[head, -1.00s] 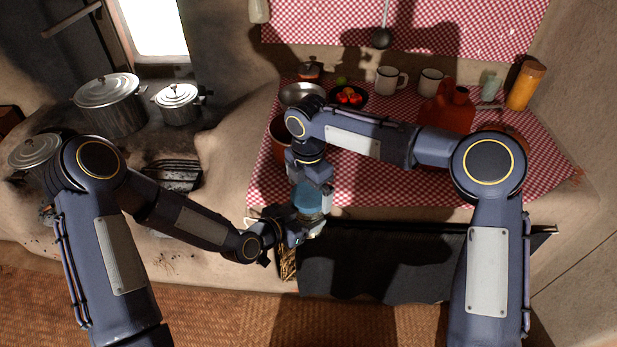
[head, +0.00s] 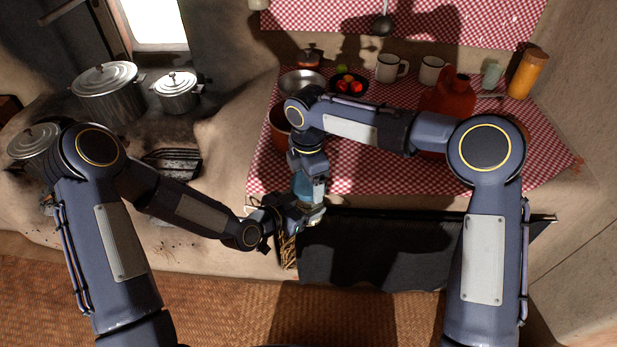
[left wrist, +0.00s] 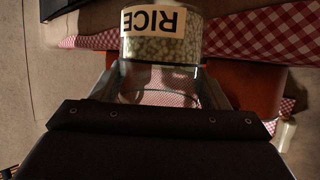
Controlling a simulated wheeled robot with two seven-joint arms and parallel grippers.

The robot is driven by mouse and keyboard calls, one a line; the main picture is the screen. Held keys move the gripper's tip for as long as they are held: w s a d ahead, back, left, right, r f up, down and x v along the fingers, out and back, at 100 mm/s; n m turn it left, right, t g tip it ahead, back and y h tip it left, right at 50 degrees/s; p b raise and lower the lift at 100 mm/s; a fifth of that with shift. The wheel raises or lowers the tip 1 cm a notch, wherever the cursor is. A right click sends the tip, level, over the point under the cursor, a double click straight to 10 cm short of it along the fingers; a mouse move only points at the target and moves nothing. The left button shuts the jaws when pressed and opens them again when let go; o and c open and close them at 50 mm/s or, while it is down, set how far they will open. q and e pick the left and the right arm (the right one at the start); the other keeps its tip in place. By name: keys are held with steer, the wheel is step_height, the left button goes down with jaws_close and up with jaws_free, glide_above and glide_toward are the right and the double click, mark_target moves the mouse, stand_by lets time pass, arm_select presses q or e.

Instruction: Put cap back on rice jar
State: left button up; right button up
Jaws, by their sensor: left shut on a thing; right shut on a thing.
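The rice jar (head: 315,214) is in front of the counter edge in the head view. In the left wrist view, the jar (left wrist: 160,48) shows upside down, with a RICE label and pale grains, clear glass between the fingers. My left gripper (head: 303,215) is shut on the jar; its fingers (left wrist: 160,90) flank the glass. My right gripper (head: 312,192) is over the jar, pointing down, shut on the blue cap (head: 301,187). The cap is partly hidden by the right gripper. I cannot tell whether it touches the jar's rim.
The checked counter (head: 380,178) behind holds a red jug (head: 447,100), white mugs (head: 388,67), a dark bowl of fruit (head: 334,88) and a brown pot (head: 280,126). Metal pots (head: 108,88) stand on the hearth at left. A dark cloth (head: 380,255) hangs below the counter.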

steer(key=m, duration=0.6)
steer(key=shift+m, duration=0.3)
steer(key=o, duration=1)
steer(key=shift+r, duration=0.1)
steer(key=shift+r, duration=2.2)
